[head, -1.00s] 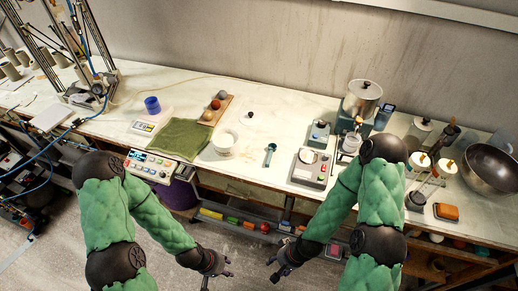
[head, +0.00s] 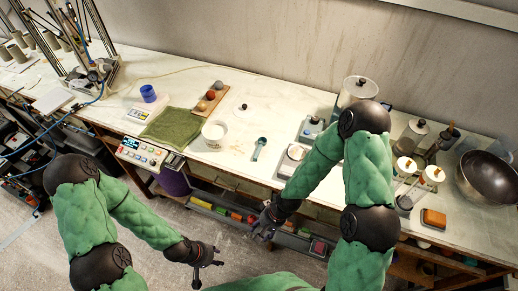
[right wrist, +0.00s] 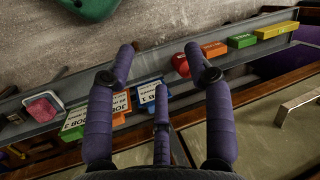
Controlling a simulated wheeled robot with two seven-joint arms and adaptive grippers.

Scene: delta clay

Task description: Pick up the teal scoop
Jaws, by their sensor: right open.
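The teal scoop (head: 260,146) lies on the white worktop in the head view, between a white tub (head: 215,135) and a small scale (head: 293,155). My right gripper (head: 263,228) is in front of the table's front edge, below the scoop in the picture and apart from it. In the right wrist view its three purple fingers (right wrist: 165,65) are spread and empty. The scoop does not show in that view. My left gripper (head: 208,268) is over the floor in front of the table, fingers spread and empty.
A shelf under the worktop holds several coloured blocks (head: 220,210); a red ball (right wrist: 180,64) and drawer handle (right wrist: 300,104) show in the wrist view. Worktop around the scoop is clear.

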